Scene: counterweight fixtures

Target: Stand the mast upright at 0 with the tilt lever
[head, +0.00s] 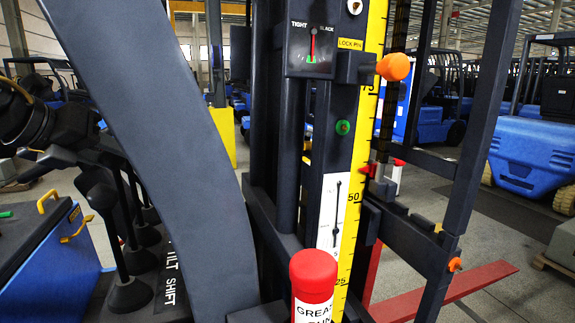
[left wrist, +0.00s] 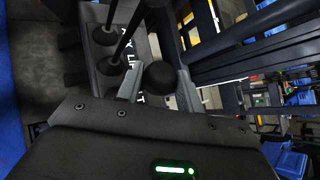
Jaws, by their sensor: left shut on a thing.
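The mast (head: 263,110) stands in the middle of the head view as dark uprights beside a yellow number scale (head: 350,205). A white plate (head: 328,232) with a dark pointer is on it; its fine marks are too small to read. My left gripper (head: 78,165) is at the lever bank on the left. In the left wrist view, my left gripper (left wrist: 158,88) is shut around the round black knob of a lever (left wrist: 160,76). A label starting with T shows beside it, consistent with the tilt lever. My right gripper is not in view.
Neighbouring levers (head: 127,240) stand close to the held one. A dark curved beam (head: 170,130) crosses the head view. A red grease tube (head: 313,275), an orange lock-pin knob (head: 394,67) and a tight/slack gauge (head: 311,48) are near the mast. Blue forklifts (head: 535,140) stand behind.

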